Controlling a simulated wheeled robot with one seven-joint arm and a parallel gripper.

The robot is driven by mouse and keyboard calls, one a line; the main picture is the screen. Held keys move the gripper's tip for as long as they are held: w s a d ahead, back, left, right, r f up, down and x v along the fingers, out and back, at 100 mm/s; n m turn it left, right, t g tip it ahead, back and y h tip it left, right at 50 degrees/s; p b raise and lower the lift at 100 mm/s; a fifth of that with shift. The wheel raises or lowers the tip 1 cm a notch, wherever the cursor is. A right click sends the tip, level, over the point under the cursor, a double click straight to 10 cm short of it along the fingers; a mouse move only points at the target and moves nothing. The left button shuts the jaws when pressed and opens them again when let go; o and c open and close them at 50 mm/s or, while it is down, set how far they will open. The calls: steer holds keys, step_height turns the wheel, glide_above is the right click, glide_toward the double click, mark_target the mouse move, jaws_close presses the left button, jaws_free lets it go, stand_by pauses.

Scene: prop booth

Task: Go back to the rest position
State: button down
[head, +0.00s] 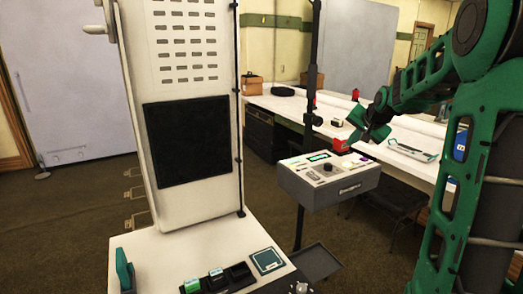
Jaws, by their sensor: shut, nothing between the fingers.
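My green arm comes in from the right edge in the head view. Its end, my gripper (354,138), is small in the picture and points down and to the left. It is in the air over the back of a grey control box (325,185) and in front of a long white table. The gripper is shut and I see nothing held in it. A small red piece (340,145) shows right by the fingertips; I cannot tell whether it touches them.
A white upright panel (190,55) with a black screen stands at the left on a white console (150,255). A thin black pole (313,60) rises behind the control box. The long table (415,132) and a dark chair (385,200) are behind.

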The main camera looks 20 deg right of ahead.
steer(key=shift+s, duration=0.1)
steer(key=s+a+f+n+g+y, duration=0.1)
steer(key=s+a, duration=0.5)
steer(key=s, duration=0.7)
steer(key=s+a+f+n+g, duration=0.2)
steer(key=s+a+f+g, duration=0.3)
steer(key=s, duration=0.8)
steer(key=s+a+f+n+g+y, duration=0.1)
steer(key=s+a+f, duration=0.4)
steer(key=s, duration=0.9)
steer(key=shift+a+f+n+g+y, duration=0.3)
steer(key=shift+a+n+g, duration=0.55)
steer(key=shift+g, duration=0.15)
steer(key=shift+w+f, duration=0.25)
steer(key=shift+w, duration=0.3)
